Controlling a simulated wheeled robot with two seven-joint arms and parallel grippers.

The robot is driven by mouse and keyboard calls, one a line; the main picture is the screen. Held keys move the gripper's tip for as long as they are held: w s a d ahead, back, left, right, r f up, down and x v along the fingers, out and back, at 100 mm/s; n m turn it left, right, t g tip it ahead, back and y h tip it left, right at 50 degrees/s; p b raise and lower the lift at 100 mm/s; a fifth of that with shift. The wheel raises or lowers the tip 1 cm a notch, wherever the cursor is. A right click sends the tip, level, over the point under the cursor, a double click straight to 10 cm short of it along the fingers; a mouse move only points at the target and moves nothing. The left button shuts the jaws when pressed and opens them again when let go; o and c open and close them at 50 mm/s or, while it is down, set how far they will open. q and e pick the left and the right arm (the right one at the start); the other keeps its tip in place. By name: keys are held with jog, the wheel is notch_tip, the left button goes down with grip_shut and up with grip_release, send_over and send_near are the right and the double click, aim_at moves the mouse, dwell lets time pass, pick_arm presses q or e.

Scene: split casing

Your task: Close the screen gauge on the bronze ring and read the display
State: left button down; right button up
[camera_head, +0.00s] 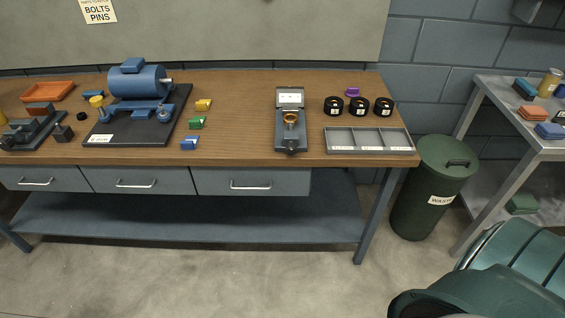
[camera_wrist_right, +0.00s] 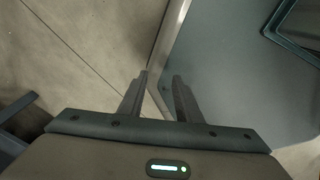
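Any reading on the display is too small to make out. The bronze ring (camera_head: 291,117) sits on the gauge below the display; I cannot tell whether the jaws touch it. My right gripper (camera_wrist_right: 160,85) shows in the right wrist view, its two fingers apart with nothing between them, away from the bench top. My left gripper is in neither view.
Three black rolls (camera_head: 358,106) and a grey divided tray (camera_head: 369,147) lie right of the gauge. Coloured blocks (camera_head: 197,123) and a blue motor (camera_head: 139,82) on a dark base are to its left. A green waste bin (camera_head: 431,185) and a side table (camera_head: 520,100) stand at the right.

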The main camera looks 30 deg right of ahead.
jog(key=shift+a, duration=0.25)
jog(key=shift+o, duration=0.6)
jog(key=shift+d, duration=0.4)
jog(key=shift+o, duration=1.4)
jog(key=shift+w, duration=0.15)
jog(key=w+a+r+t+y, duration=0.1)
jog(key=w+a+r+t, duration=0.15)
jog(key=w, duration=0.65)
jog(key=w+a+r+t, duration=0.1)
jog(key=w+r+t, duration=0.25)
jog(key=w, duration=0.55)
jog(key=w+r+m+t, duration=0.1)
jog(key=w+r+t, duration=0.5)
jog(key=w+r, duration=1.15)
jog(key=w+d+r+m+t+h, duration=0.25)
jog(key=w+r, duration=0.25)
jog(key=r, duration=0.5)
jog(key=w+d+r+m+t+h, duration=0.1)
jog(key=w+d+r+t+h, duration=0.15)
jog(key=w+r, duration=0.45)
jog(key=s+d+r+m+g+h, duration=0.1)
jog(key=d+r+m+h, duration=0.1)
jog(key=r, duration=0.6)
jog(key=s+d+r+m+g+h, duration=0.1)
jog(key=d+r+m+h, duration=0.1)
jog(key=r, duration=0.7)
jog(key=shift+s+d+r+m+g+h, duration=0.2)
jog(key=shift+d+m+g+h, duration=0.2)
jog(key=shift+m+h, duration=0.55)
